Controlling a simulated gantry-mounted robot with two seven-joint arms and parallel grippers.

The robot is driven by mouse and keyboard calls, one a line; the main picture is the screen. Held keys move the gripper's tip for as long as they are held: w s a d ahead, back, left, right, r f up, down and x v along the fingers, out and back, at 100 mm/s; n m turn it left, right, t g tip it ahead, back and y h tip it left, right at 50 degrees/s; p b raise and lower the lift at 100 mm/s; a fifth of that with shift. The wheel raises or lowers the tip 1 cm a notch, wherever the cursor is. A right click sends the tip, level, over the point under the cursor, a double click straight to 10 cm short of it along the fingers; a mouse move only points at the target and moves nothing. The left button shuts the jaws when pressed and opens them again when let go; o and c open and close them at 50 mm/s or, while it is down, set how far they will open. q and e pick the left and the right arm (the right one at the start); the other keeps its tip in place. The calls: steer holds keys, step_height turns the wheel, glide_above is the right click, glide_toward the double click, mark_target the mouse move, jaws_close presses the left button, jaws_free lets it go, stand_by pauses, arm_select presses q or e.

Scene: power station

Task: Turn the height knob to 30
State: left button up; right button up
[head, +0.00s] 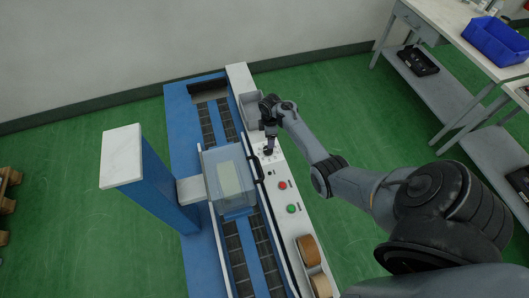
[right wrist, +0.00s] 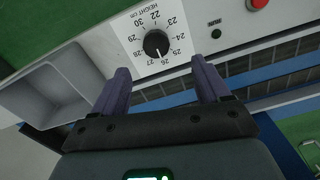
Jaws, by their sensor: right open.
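The black height knob (right wrist: 156,43) sits at the centre of a white dial plate marked HEIGHT/cm, with numbers from 22 to 30 around it. Its small white mark appears to point toward the 26–27 side, but it is too small to read exactly. In the right wrist view my right gripper (right wrist: 161,82) is open, its purple fingers apart. The knob shows beyond the fingertips, roughly between them, and nothing is held. In the head view my right gripper (head: 269,147) is over the white panel and largely hides the dial. My left gripper is not in view.
A grey bin (right wrist: 68,85) is beside the dial. A red button (head: 282,185) and a green button (head: 291,208) are along the white panel. A clear cover (head: 228,178) stands over the conveyor next to the panel. Tape rolls (head: 308,250) lie at the near end.

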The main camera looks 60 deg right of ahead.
mark_target(268, 150)
steer(key=f+b, duration=0.1)
steer(key=f, duration=0.2)
steer(key=f+b, duration=0.2)
steer(key=f, duration=0.2)
steer(key=w+f+b, duration=0.1)
steer(key=f+b, duration=0.1)
steer(key=f, duration=0.1)
steer(key=shift+d+f, duration=0.1)
steer(key=shift+f, duration=0.1)
steer(key=c, duration=1)
steer(key=shift+c, duration=0.2)
